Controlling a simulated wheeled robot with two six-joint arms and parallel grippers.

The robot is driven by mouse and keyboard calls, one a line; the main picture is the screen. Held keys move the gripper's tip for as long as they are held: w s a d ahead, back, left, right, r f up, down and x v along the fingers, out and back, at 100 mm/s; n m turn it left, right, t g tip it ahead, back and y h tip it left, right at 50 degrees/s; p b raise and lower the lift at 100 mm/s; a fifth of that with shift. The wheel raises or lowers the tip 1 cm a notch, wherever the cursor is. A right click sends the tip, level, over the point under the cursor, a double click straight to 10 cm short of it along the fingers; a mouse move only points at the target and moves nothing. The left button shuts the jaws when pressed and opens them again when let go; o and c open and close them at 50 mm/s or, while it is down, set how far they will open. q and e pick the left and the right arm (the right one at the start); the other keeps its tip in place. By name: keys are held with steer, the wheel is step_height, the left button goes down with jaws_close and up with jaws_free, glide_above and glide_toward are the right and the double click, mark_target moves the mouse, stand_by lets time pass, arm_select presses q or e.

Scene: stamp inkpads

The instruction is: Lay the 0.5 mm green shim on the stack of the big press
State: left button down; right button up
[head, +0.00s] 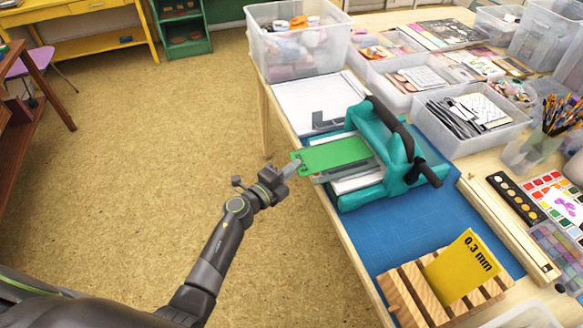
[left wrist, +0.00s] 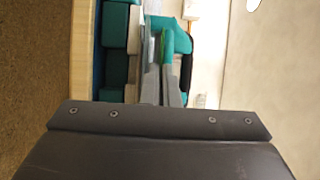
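The green shim (head: 335,154) is a flat plate extending into the teal big press (head: 381,150) from its left side. Its left end sticks out past the press. My left gripper (head: 292,168) is shut on that left end. Light and grey layers of the stack (head: 355,183) show below the shim; I cannot tell whether shim and stack touch. In the left wrist view, the shim (left wrist: 168,45) appears as a narrow green strip beside the teal press (left wrist: 116,65). The fingertips' hold is not clear there. My right gripper is not in view.
A wooden slotted rack (head: 402,293) holds a yellow "0.3 mm" shim (head: 460,268) at the front. A blue mat (head: 400,232) lies under the press. Clear bins (head: 295,45) and art supplies crowd the back and right. The table's left edge is close to the press.

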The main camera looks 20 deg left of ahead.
arm_select(q)
steer(key=shift+w+d+f+b, duration=0.1)
steer(key=shift+f+b, duration=0.2)
steer(key=shift+f, duration=0.1)
stand_by(0.3)
steer(key=shift+f, duration=0.4)
stand_by(0.5)
steer(key=c, duration=1.6)
jaws_free()
steer(key=shift+s+a, duration=0.75)
steer(key=shift+a, duration=0.3)
steer(key=shift+s+a, duration=0.75)
steer(key=shift+a, duration=0.3)
